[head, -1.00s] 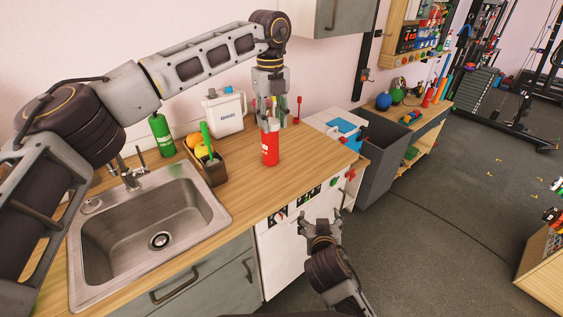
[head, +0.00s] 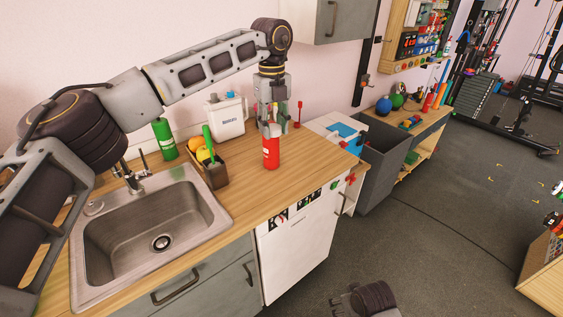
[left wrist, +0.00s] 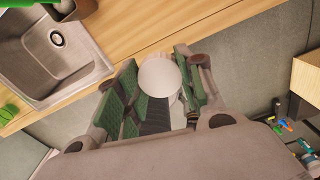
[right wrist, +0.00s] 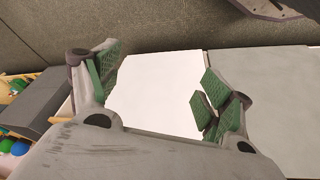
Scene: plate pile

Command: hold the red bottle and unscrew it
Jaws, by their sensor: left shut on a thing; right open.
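The red bottle (head: 271,152) stands upright on the wooden counter, right of the sink. My left gripper (head: 270,128) comes down from above and is shut on the bottle's top. In the left wrist view the round white cap (left wrist: 160,76) sits between the green finger pads of my left gripper (left wrist: 157,92); the red body is hidden there. My right gripper (head: 345,302) is low at the bottom edge of the head view, in front of the cabinets and away from the bottle. The right wrist view shows the right gripper (right wrist: 157,90) open and empty.
A dark caddy (head: 214,172) with yellow and green items stands between the sink (head: 150,225) and the bottle. A white jug (head: 226,116) and a green bottle (head: 164,138) are behind. A grey bin (head: 382,165) stands right of the counter.

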